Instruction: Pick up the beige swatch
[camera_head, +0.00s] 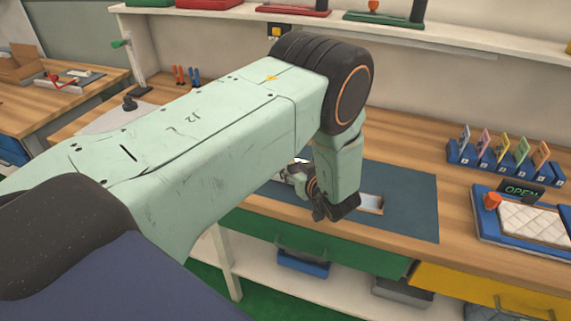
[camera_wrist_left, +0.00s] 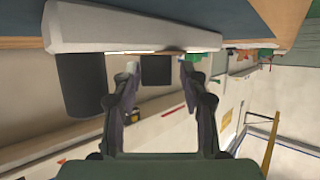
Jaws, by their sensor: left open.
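A blue rack (camera_head: 500,166) on the right of the bench holds several upright coloured swatches, with a yellowish one (camera_head: 502,143) near the middle and an orange one (camera_head: 541,154) at the right end. I cannot tell for sure which of them is beige. My left gripper (camera_head: 312,188) hangs over the dark blue mat, well left of the rack and partly hidden by my wrist. In the left wrist view its two fingers (camera_wrist_left: 160,80) stand apart with no swatch between them. My right gripper is not in view.
The dark mat (camera_head: 405,218) lies between my gripper and the rack. A blue tray (camera_head: 500,238) with a quilted pad, an orange knob and an OPEN sign stands in front of the rack. A shelf (camera_head: 480,37) runs along the wall. My left arm hides much of the bench.

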